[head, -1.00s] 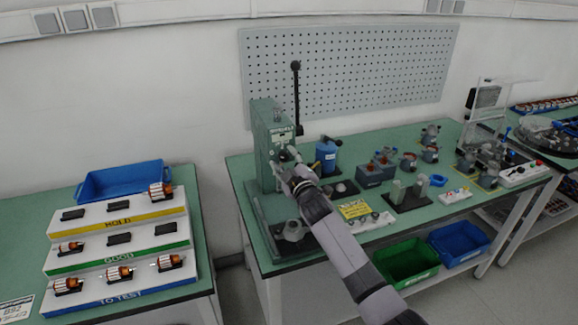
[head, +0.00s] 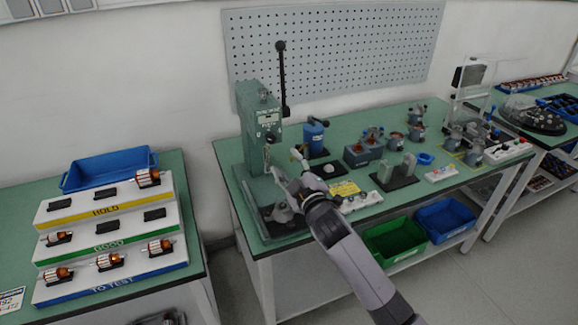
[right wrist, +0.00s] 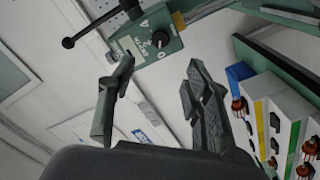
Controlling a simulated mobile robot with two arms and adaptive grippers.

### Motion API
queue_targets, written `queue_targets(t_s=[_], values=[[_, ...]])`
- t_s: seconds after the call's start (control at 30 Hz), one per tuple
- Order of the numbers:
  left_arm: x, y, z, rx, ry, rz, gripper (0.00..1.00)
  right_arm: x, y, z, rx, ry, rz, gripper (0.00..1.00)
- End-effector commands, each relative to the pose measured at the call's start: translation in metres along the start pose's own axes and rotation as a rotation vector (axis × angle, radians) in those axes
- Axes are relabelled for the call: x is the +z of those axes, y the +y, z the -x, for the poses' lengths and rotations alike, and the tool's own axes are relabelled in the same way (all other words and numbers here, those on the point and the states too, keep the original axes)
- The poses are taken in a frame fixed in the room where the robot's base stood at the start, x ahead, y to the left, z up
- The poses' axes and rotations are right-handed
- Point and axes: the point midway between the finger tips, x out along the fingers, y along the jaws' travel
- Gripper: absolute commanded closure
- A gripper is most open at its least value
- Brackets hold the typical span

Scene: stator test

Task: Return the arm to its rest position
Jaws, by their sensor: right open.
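My right gripper (head: 286,163) is open and empty in the head view. It is in front of the green arbor press (head: 258,120), over the press's base, and appears apart from it. In the right wrist view its two dark fingers are spread (right wrist: 160,66), with the press head and its black lever beyond them. My right arm comes in from the lower right. My left gripper is not in view.
A blue-topped device (head: 314,136) and several motor fixtures stand on the green bench right of the press. A tiered rack (head: 112,225) with several rotors and a blue bin (head: 108,170) stand at left. Green (head: 394,246) and blue (head: 446,224) bins are under the bench.

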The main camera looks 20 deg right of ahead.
Motion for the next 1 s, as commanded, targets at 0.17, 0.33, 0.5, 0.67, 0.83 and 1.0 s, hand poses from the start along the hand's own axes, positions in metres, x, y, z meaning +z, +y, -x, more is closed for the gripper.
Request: queue_targets(t_s=[0.17, 0.33, 0.5, 0.67, 0.83, 1.0], values=[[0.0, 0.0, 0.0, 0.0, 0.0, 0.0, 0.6, 0.0, 0.0, 0.0, 0.0, 0.0, 0.0, 0.55], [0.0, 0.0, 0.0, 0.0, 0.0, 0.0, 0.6, 0.0, 0.0, 0.0, -0.001, 0.0, 0.0, 0.55], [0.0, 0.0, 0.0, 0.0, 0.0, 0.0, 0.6, 0.018, -0.024, 0.023, -0.057, -0.081, -0.065, 0.55], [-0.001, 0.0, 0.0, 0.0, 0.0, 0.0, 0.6, 0.061, -0.082, 0.097, -0.208, -0.321, -0.241, 0.55], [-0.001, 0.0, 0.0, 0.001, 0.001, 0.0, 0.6, 0.093, -0.134, 0.199, -0.371, -0.61, -0.42, 0.55], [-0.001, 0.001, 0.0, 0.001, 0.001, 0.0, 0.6, 0.103, -0.157, 0.273, -0.472, -0.804, -0.515, 0.55]])
